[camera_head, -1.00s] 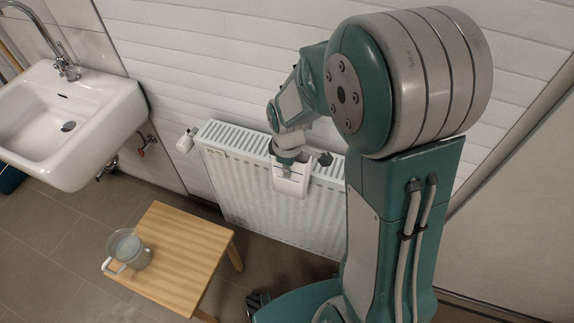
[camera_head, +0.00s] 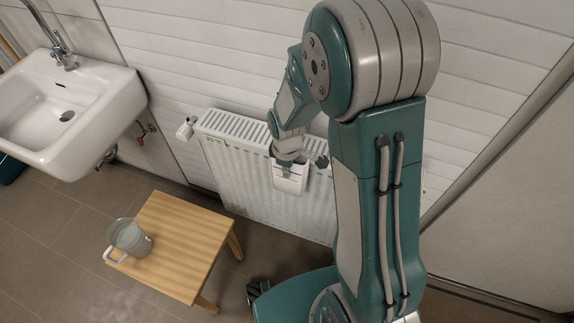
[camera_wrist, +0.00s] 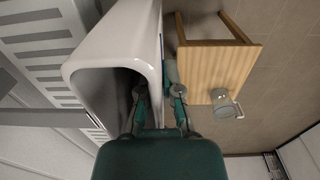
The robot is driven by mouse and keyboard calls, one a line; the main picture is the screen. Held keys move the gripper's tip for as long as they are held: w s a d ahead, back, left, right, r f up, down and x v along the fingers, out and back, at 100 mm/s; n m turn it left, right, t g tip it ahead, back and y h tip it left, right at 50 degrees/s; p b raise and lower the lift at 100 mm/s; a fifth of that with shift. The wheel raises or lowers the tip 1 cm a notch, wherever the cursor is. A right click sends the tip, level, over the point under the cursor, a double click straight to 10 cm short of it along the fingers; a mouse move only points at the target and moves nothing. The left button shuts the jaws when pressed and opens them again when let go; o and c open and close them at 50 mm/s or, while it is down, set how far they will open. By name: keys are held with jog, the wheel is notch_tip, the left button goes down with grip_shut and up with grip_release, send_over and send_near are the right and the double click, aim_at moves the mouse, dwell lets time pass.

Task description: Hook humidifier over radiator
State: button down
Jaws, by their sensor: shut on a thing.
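The humidifier is a white, open-topped container (camera_head: 289,182) at the front face of the white radiator (camera_head: 235,180), near its top edge. My gripper (camera_head: 287,160) is shut on its front wall from above. In the wrist view, the humidifier (camera_wrist: 110,45) fills the centre, with its dark inside partly visible. My gripper's fingers (camera_wrist: 158,95) straddle its wall, one inside and one outside. The slotted radiator top (camera_wrist: 38,50) lies to its left. The back side of the humidifier is mostly hidden, and I cannot tell whether it is hooked on the radiator.
A white sink (camera_head: 70,110) hangs on the wall at left. A low wooden table (camera_head: 175,245) stands in front of the radiator, with a clear jug (camera_head: 130,238) of water on it. A valve knob (camera_head: 186,128) sits at the radiator's left end. Tiled floor between is open.

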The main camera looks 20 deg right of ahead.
jog(key=shift+f, duration=2.7)
jog(key=c, duration=0.7)
grip_release()
notch_tip(320, 180, up, 12)
jog(key=shift+s+a+f, duration=0.1)
